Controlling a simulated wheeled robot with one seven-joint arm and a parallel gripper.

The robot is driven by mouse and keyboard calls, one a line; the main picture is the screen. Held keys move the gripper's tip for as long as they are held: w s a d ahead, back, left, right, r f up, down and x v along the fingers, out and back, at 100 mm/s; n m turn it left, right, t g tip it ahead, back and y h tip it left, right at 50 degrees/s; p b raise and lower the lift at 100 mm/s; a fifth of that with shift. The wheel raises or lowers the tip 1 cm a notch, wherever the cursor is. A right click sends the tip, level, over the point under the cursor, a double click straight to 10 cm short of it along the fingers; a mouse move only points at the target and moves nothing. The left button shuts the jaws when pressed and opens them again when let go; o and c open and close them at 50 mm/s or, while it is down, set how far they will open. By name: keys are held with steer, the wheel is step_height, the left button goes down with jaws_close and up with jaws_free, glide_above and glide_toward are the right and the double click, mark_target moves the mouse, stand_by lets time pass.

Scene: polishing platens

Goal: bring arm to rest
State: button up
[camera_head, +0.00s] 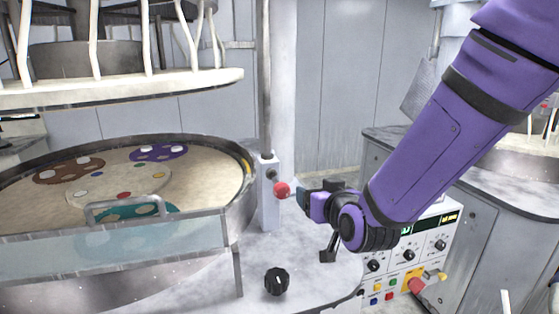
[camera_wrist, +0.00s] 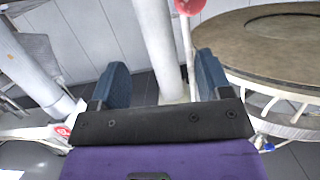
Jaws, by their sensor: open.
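My purple arm reaches in from the upper right in the head view, bent at its dark wrist joint. My gripper (camera_head: 301,198) is beside the red ball knob (camera_head: 281,190) of a grey post box, just to its right. In the wrist view my gripper's two blue fingers (camera_wrist: 160,78) are wide apart, with nothing held between them. The red knob (camera_wrist: 188,5) shows at the top edge there, on a thin rod, beyond the fingers. Whether any finger touches the knob is hard to tell.
A round polishing table (camera_head: 22,262) with coloured discs stands left, under a raised upper platen (camera_head: 180,86). A black dial (camera_head: 277,281) is on the counter. A control panel (camera_head: 408,262) with buttons and a red knob is below my wrist. A second machine stands right.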

steer(key=s+d+r+m+g+h, duration=0.1)
steer(key=s+d+r+g, duration=0.25)
steer(key=d, duration=0.25)
steer(key=s+d+r+g+h, duration=0.1)
steer(key=s+d+r+g, duration=0.1)
steer(key=s+d+r, duration=0.4)
steer(key=s+d+g+h, duration=0.1)
steer(key=s+d+g, duration=0.1)
steer(key=s+d, duration=0.2)
steer(key=s+d+m+g+h, duration=0.1)
steer(key=s+d, duration=0.4)
steer(key=s, duration=0.6)
steer(key=shift+d+r+m+g, duration=0.2)
steer(key=shift+r+m+g, duration=0.15)
steer(key=shift+g, duration=0.2)
steer(key=shift+w, duration=0.1)
